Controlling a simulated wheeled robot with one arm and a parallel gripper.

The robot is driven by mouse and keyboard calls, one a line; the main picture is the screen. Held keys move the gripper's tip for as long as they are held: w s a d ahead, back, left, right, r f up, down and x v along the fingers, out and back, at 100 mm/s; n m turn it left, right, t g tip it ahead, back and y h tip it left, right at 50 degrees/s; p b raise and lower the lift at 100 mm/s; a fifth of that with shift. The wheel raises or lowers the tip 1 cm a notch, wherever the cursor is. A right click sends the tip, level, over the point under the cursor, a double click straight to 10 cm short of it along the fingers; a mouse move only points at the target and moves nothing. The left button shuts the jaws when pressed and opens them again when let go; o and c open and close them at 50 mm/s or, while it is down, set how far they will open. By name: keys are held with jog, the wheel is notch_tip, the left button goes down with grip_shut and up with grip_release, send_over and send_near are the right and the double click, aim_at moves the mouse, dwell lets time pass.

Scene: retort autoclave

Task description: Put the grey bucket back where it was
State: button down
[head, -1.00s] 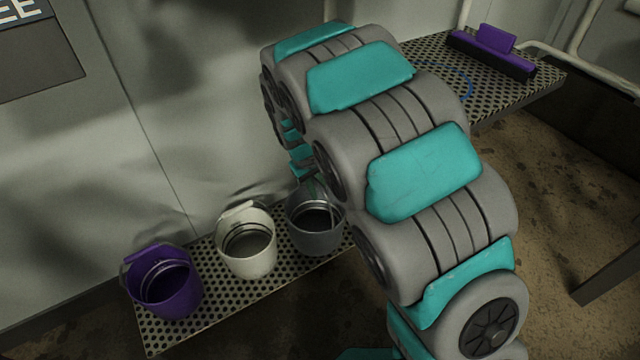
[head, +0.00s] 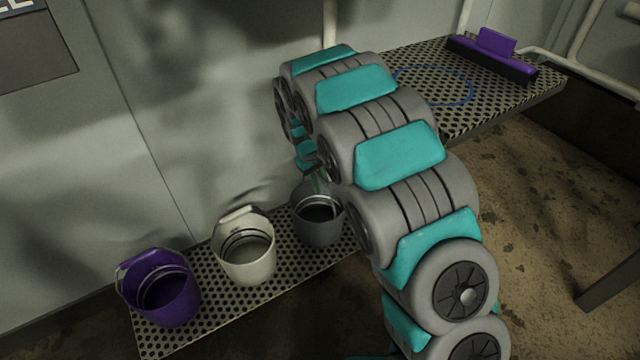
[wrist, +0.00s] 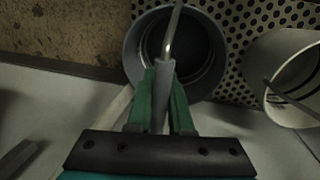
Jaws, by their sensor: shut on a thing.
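The grey bucket (head: 318,229) is at the right end of the row of buckets, over the low perforated shelf (head: 205,319). I cannot tell whether its base touches the shelf. It looks upright and empty. My gripper (head: 312,176) is above its rim, partly hidden by my arm. In the wrist view my green gripper fingers (wrist: 163,92) are shut on the grip of the bucket's handle (wrist: 170,45), and the bucket's rim (wrist: 133,48) shows beyond them. A blue outline (head: 472,92) is marked on the higher perforated shelf (head: 400,58).
A white bucket (head: 246,264) stands just left of the grey one, and a purple bucket (head: 174,307) stands farther left. A purple and black brush-like tool (head: 492,60) lies at the back of the higher shelf. A wall is behind the buckets. White pipes (head: 580,75) run at the right.

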jog(key=c, duration=0.8)
grip_release()
jog(key=shift+f, duration=0.1)
jog(key=r, duration=0.4)
jog(key=s+a+r+p, duration=0.1)
jog(key=r, duration=0.3)
jog(key=a+r, duration=0.1)
jog(key=r, duration=0.3)
jog(key=shift+s+p, duration=0.15)
jog(key=shift+p, duration=0.25)
jog(key=shift+s, duration=0.1)
